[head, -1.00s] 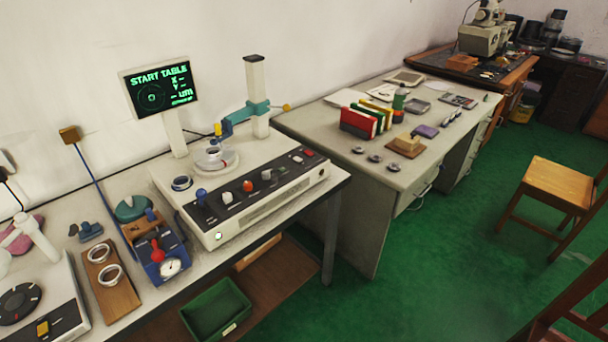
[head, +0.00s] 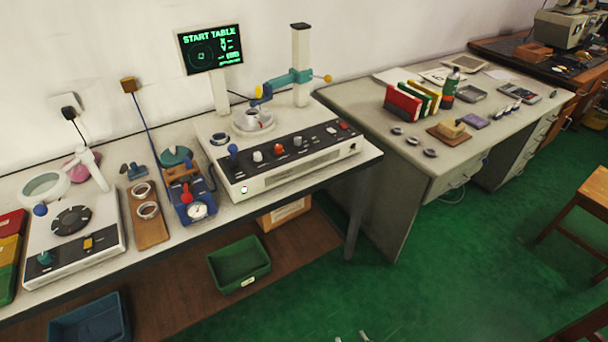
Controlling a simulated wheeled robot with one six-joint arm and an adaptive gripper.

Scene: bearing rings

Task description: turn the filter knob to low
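The measuring machine (head: 300,172) stands on the bench, with a dark front panel holding a row of controls. From left they are a blue-topped lever (head: 233,150), a white knob (head: 257,156), an orange-red knob (head: 278,149), a grey knob (head: 297,142) and small controls at the right end. The labels are too small to read, so I cannot tell which is the filter knob or its setting. Two pale fingertips of my gripper (head: 351,337) show at the bottom edge, apart, with green floor between them. They are far from the panel; the rest is hidden.
A screen (head: 210,49) reads START TABLE. A ring sits on the machine's round table (head: 253,121) below a teal arm (head: 289,78). A blue gauge unit (head: 192,200) and a ring board (head: 147,214) stand left. A green bin (head: 239,264) is below. Green floor in front is clear.

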